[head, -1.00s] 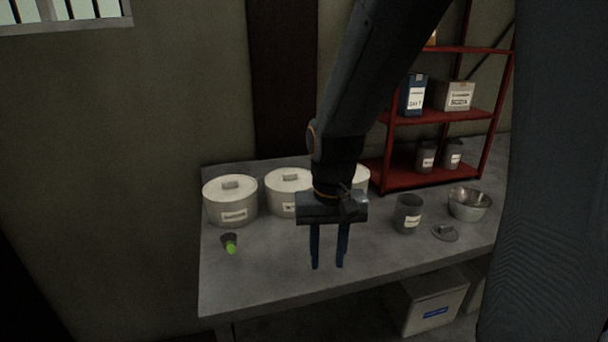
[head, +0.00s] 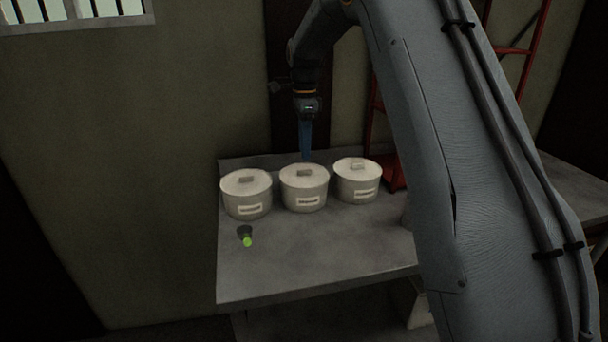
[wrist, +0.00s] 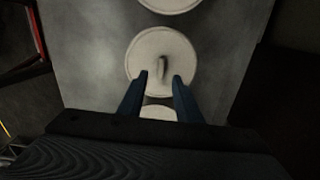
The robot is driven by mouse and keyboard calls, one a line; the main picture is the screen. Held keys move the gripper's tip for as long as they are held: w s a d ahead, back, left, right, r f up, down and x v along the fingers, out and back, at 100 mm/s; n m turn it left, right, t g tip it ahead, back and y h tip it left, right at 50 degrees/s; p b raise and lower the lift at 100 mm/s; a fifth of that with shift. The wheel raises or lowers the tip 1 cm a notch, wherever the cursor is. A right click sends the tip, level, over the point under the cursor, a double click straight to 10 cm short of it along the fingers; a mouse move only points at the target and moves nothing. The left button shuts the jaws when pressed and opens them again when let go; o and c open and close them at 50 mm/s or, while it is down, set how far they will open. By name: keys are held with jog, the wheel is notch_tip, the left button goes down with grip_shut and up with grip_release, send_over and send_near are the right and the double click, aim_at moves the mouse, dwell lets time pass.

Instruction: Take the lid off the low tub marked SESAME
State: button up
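Three pale low tubs stand in a row at the back of the table: a left tub (head: 247,205), a middle tub (head: 305,197) and a right tub (head: 358,187). Each has a flat lid with a bar handle and a label too small to read, so I cannot tell which is SESAME. All three lids are on. My gripper (head: 306,157) hangs fingers-down above the row, near the middle tub in the head view. In the wrist view its fingers (wrist: 160,80) are apart and empty, with one round lid (wrist: 142,58) and its handle just ahead of them.
A small dark cup with a bright green part (head: 246,237) stands in front of the left tub. The red shelf (head: 530,60) is at the right, partly behind my arm. The table front (head: 310,270) is clear; my arm hides its right side.

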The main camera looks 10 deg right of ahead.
aim_at(304, 169)
jog(key=shift+f+p, duration=1.1)
jog(key=shift+f, duration=2.05)
grip_shut()
